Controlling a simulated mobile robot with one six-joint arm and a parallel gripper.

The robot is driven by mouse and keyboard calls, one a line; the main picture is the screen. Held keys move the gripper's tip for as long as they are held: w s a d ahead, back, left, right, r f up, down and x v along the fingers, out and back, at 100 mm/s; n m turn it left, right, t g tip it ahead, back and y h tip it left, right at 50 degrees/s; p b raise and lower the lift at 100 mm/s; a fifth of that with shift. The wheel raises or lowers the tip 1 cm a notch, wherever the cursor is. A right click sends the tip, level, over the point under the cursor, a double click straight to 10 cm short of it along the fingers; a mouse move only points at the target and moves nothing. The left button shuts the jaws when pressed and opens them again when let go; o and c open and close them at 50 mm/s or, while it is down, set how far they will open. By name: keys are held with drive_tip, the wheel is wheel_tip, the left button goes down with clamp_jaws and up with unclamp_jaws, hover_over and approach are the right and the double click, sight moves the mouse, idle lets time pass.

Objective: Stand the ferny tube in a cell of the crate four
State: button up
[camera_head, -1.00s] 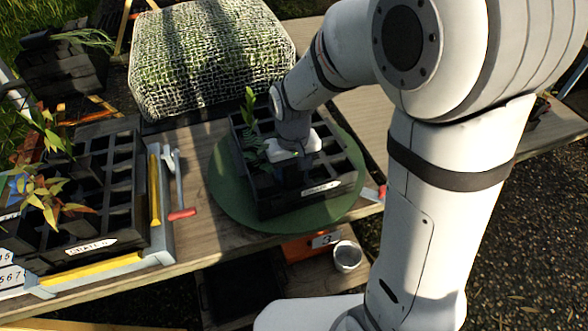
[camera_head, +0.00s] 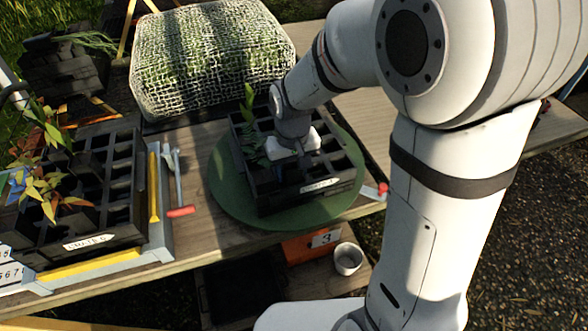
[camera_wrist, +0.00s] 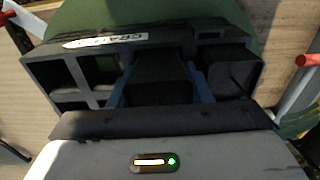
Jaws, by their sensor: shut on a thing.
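A black crate (camera_head: 317,187) with cells stands on a round green turntable; its white label is too small to read for sure. In the wrist view the crate (camera_wrist: 52,75) has a label starting "CRA". My gripper (camera_wrist: 160,92) points down over the crate's near row, its blue fingers on either side of a dark square tube (camera_wrist: 158,72). The tube looks at least partly in a cell; its depth is hidden. In the head view my gripper (camera_head: 291,170) hides most of it. Ferny leaves (camera_head: 252,148) show just left of the gripper; I cannot tell which tube bears them.
The green turntable (camera_head: 230,197) lies on a wooden bench. Another crate (camera_head: 118,237) with leafy plants stands at left, beside red-handled tools (camera_head: 181,211). A mesh-covered block (camera_head: 210,60) lies behind. An orange box marked 3 (camera_head: 300,250) and a metal cup (camera_head: 348,259) sit below the bench front.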

sight(294, 182)
drive_tip(key=shift+s+d+f, duration=0.1)
drive_tip(key=shift+s+f, duration=0.3)
drive_tip(key=shift+f, duration=0.35)
drive_tip(key=shift+s+d+f, duration=0.1)
drive_tip(key=shift+s+f, duration=0.25)
drive_tip(key=shift+f, duration=0.35)
drive_tip(key=o, duration=0.9)
drive_tip(key=shift+o, duration=0.4)
drive_tip(key=shift+w+r, duration=0.1)
drive_tip(key=shift+r, duration=0.05)
drive_tip(key=shift+o, duration=0.8)
drive_tip(key=w+r, duration=0.2)
drive_tip(key=r, duration=0.1)
drive_tip(key=shift+a, duration=0.2)
drive_tip(key=r, duration=0.5)
drive_tip(key=s+r+p, duration=0.1)
drive_tip(key=r, duration=0.1)
drive_tip(key=shift+s+d+r, duration=0.1)
drive_tip(key=shift+r, duration=0.05)
